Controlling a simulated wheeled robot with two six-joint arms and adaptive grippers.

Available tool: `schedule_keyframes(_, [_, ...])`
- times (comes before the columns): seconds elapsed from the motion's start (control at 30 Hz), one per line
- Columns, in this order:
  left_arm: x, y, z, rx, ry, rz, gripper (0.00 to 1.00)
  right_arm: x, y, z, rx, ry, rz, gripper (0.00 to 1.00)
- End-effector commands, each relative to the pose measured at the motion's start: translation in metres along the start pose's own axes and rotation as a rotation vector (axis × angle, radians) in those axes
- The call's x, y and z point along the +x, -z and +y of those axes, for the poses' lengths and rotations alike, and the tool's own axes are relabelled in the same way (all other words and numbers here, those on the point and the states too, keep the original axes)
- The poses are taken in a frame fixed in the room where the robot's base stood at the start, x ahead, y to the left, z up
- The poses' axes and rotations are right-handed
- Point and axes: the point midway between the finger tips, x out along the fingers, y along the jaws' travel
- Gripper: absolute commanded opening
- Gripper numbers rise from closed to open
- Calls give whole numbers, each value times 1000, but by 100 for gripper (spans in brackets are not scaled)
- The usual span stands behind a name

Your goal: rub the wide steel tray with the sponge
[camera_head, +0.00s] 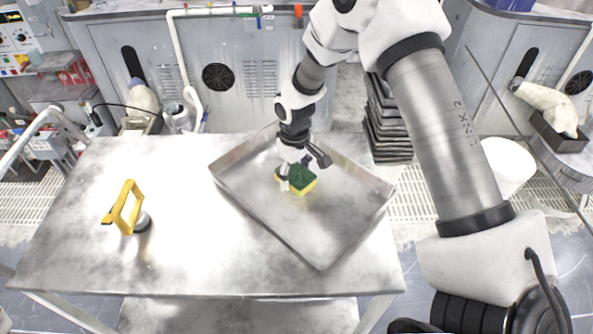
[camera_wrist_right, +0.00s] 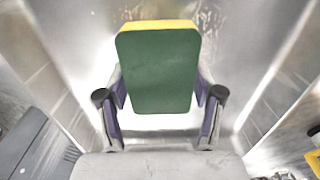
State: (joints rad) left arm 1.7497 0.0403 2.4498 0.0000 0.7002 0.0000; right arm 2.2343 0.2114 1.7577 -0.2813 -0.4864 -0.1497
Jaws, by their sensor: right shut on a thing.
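The wide steel tray (camera_head: 345,228) lies turned at an angle on the right half of the metal table. Its bare floor also shows in the right wrist view (camera_wrist_right: 245,45). The sponge (camera_head: 301,181), green on one side and yellow on the other, is inside the tray near its middle. My right gripper (camera_head: 297,172) reaches down into the tray and is shut on the sponge. In the right wrist view the two fingers grip the sponge (camera_wrist_right: 158,72) from both sides, green face toward the camera. I cannot tell whether the sponge touches the tray floor. My left gripper is not in view.
A yellow-handled tool (camera_head: 130,208) stands on the left part of the table (camera_head: 75,255). The table's front left is clear. A stack of dark trays (camera_head: 387,125) and a white bucket (camera_head: 508,165) stand beyond the table at right. Grey machines line the back.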

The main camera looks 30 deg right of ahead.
Motion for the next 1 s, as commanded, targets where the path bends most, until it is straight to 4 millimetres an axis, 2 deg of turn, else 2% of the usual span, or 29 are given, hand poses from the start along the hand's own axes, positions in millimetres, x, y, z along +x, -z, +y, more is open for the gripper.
schedule_keyframes(0.03, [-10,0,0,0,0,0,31,-21,2,0,0,-2,8,33])
schedule_keyframes(0.6, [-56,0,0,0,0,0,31,-68,1,-6,2,-1,5,33])
schedule_keyframes(1.0, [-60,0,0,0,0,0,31,-73,1,-8,2,-1,5,33])
